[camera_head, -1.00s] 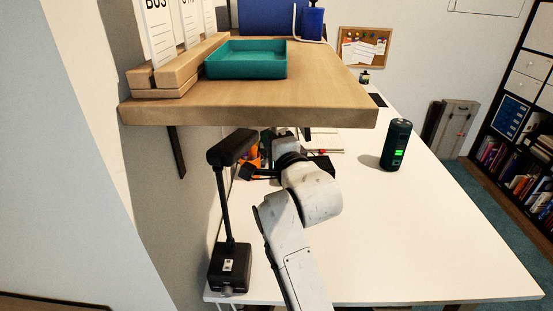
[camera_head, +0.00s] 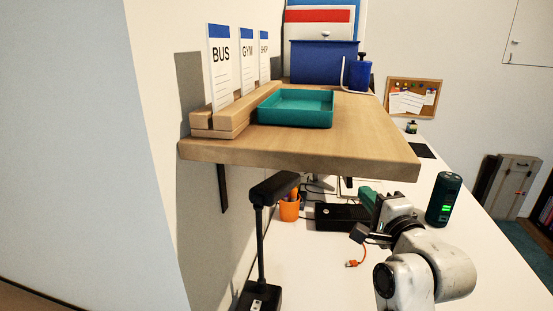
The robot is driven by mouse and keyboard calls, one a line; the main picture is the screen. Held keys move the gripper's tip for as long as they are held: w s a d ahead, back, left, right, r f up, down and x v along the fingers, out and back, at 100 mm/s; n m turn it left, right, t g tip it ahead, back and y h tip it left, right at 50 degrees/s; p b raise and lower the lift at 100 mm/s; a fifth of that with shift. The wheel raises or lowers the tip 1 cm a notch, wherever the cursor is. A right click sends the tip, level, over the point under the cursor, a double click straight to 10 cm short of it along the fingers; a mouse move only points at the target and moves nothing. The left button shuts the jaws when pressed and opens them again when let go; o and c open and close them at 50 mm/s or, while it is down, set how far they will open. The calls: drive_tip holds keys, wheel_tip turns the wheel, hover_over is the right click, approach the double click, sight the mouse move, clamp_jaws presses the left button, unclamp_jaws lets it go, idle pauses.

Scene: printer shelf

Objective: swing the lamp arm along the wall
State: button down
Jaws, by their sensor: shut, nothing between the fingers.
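The black desk lamp stands at the lower middle, below the shelf. Its lamp arm (camera_head: 275,188) is a short dark bar at the top of a thin upright post (camera_head: 260,245), pointing right and away from me. The lamp base (camera_head: 260,298) on the desk has a small white switch and is cut by the lower edge. The wall (camera_head: 207,225) is left of the lamp. My gripper (camera_head: 392,207) is to the right of the lamp arm and apart from it. It is shut and empty; its fingertips are hard to make out.
The wooden shelf (camera_head: 300,160) overhangs the lamp, bearing a teal tray (camera_head: 296,122), card holders and blue containers. On the white desk (camera_head: 500,262) are an orange cup (camera_head: 289,210), a black box (camera_head: 340,217) and a dark green cylinder (camera_head: 444,198).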

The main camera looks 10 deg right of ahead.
drive_tip(key=s+a+f+n+g+p, duration=0.1)
drive_tip(key=s+f+n+g, duration=0.5)
drive_tip(key=s+f, duration=0.7)
drive_tip(key=s+a+f+n+g, duration=0.2)
drive_tip(key=s+f+n+g, duration=0.4)
drive_tip(key=s+f, duration=0.65)
drive_tip(key=s+f+n+g, duration=0.2)
drive_tip(key=s+f+n, duration=0.1)
drive_tip(key=s, duration=0.3)
drive_tip(key=s+f+n+g, duration=0.2)
drive_tip(key=s+f+g, duration=0.1)
drive_tip(key=s, duration=0.4)
drive_tip(key=shift+s+a+f+n, duration=0.3)
drive_tip(key=shift+a+f+n, duration=0.1)
drive_tip(key=shift+f, duration=0.5)
drive_tip(key=shift+d, duration=0.15)
